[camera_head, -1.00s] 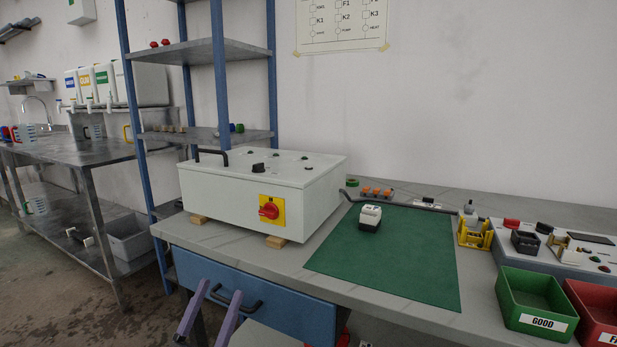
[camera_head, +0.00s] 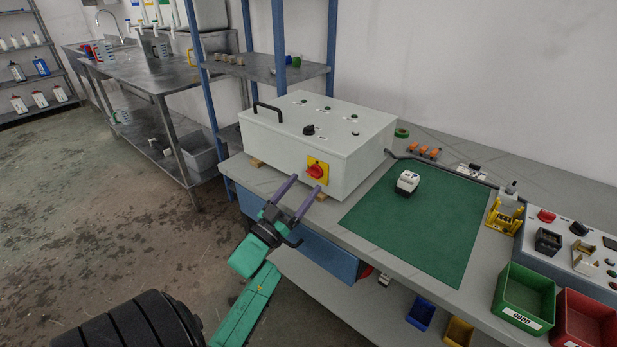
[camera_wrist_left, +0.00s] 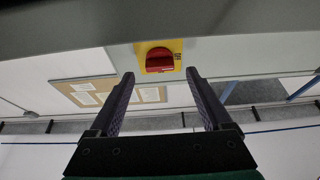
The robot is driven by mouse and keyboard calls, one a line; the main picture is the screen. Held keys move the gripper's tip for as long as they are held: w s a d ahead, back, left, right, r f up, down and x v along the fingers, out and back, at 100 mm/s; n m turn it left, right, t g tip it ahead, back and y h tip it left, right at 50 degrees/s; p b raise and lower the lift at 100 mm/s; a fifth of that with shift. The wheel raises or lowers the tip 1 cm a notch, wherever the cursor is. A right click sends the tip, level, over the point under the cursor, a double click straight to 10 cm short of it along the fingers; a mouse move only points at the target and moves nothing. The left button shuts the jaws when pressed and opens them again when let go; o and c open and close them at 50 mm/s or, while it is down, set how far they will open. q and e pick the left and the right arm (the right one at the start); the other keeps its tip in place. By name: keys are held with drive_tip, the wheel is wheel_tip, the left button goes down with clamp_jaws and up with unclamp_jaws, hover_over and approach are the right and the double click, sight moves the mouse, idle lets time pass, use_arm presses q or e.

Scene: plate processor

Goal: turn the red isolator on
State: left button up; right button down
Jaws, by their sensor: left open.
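The red isolator (camera_head: 315,171) is a red rotary knob on a yellow square plate, on the front face of the white box (camera_head: 352,170). It also shows in the left wrist view (camera_wrist_left: 160,62), ahead of and between the fingers. My left gripper (camera_head: 308,185) is open and empty, its two purple fingers pointing at the isolator from the front. In the left wrist view its fingertips (camera_wrist_left: 160,77) appear on either side below the knob, not gripping it. My right gripper is not in view.
The box stands on wooden blocks on the grey bench. A black handle (camera_head: 264,108) and small knobs are on its lid. A green mat (camera_head: 425,220) with a small white and black device (camera_head: 407,183) lies to the right. Blue shelf posts (camera_head: 332,50) stand behind.

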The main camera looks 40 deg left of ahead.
sight(311, 175)
use_arm(q)
drive_tip(key=x, duration=0.3)
drive_tip(key=shift+s, duration=0.1)
clamp_jaws()
drive_tip(key=shift+m, duration=0.6)
drive_tip(key=m+h+b, duration=0.1)
drive_tip(key=m+h, duration=0.2)
drive_tip(key=m, duration=0.2)
drive_tip(key=shift+a, duration=0.2)
drive_tip(key=m+g+h, duration=0.1)
drive_tip(key=m, duration=0.2)
drive_tip(key=m+g+h, duration=0.1)
drive_tip(key=m, duration=0.2)
drive_tip(key=shift+a+r+h, duration=0.1)
drive_tip(key=shift+h, duration=0.3)
drive_tip(key=m+g, duration=0.1)
drive_tip(key=m, duration=0.2)
drive_tip(key=m+g+h, duration=0.1)
drive_tip(key=m, duration=0.1)
drive_tip(key=shift+a+r+m+p, duration=0.1)
drive_tip(key=shift+r+m+p, duration=0.05)
drive_tip(key=shift+m+p, duration=0.25)
drive_tip(key=m+g+p, duration=0.1)
drive_tip(key=m, duration=0.3)
drive_tip(key=shift+r+g, duration=0.1)
drive_tip(key=shift+g, duration=0.2)
drive_tip(key=shift+m, duration=0.3)
